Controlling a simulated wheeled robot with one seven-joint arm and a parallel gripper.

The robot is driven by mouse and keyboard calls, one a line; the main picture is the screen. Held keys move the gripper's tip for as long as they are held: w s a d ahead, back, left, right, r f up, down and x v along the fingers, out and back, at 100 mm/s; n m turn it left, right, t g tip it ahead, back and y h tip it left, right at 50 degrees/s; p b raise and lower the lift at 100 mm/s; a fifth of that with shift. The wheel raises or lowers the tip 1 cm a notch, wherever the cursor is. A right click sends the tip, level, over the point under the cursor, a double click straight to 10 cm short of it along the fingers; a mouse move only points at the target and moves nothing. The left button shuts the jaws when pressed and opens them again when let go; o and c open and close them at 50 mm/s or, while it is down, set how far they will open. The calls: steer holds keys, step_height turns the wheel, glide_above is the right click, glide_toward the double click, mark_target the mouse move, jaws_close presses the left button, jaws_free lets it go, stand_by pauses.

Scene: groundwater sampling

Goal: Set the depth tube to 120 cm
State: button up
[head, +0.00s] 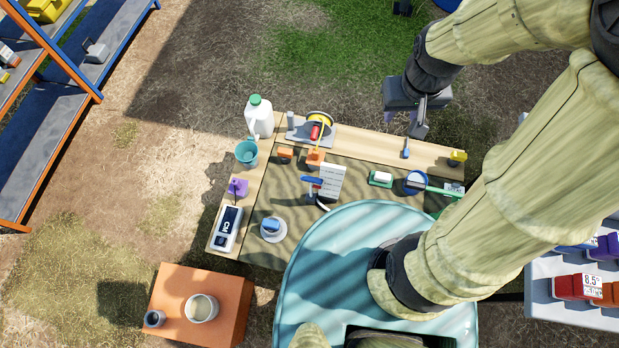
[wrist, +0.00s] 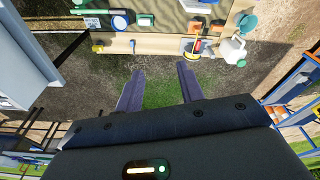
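A reel (head: 319,125) with a yellow coil and a red part stands on a grey base at the back of the table, left of its middle. A yellow strip runs from it to an orange block (head: 315,157). The reel also shows at the top of the wrist view (wrist: 191,46). I take this coil to be the depth tube; no depth marks are readable. My gripper (head: 405,113) is beyond the table's back edge, well right of the reel. In the wrist view my gripper (wrist: 160,70) has its fingers wide apart with nothing between them.
The table (head: 385,145) holds a white jug (head: 259,118), a teal cup (head: 246,152), a white meter (head: 227,229), a paper sheet (head: 332,181) and a blue-rimmed round item (head: 416,181). An orange box (head: 223,312) stands front left. Shelving (head: 50,130) is far left. Ground behind the table is open.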

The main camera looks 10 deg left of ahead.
steer(key=w+a+f+n+g+h+b, duration=0.1)
steer(key=w+a+f+n+g+b, duration=0.15)
steer(key=a+f+n+b, duration=0.75)
steer(key=n+h+b, duration=0.4)
steer(key=n+b, duration=0.1)
steer(key=b, duration=0.6)
glide_above(311, 178)
steer(key=a, duration=0.7)
step_height(311, 178, down, 14)
steer(key=shift+w+r, duration=0.1)
steer(key=shift+w, duration=0.1)
steer(key=b+x, duration=0.1)
steer(key=x, duration=0.4)
steer(key=b+x, duration=0.2)
steer(key=x, duration=0.4)
steer(key=b+x, duration=0.1)
steer(key=x, duration=0.5)
steer(key=shift+w+a+f, duration=0.25)
steer(key=shift+f, duration=0.15)
steer(key=shift+r, duration=0.1)
jaws_close()
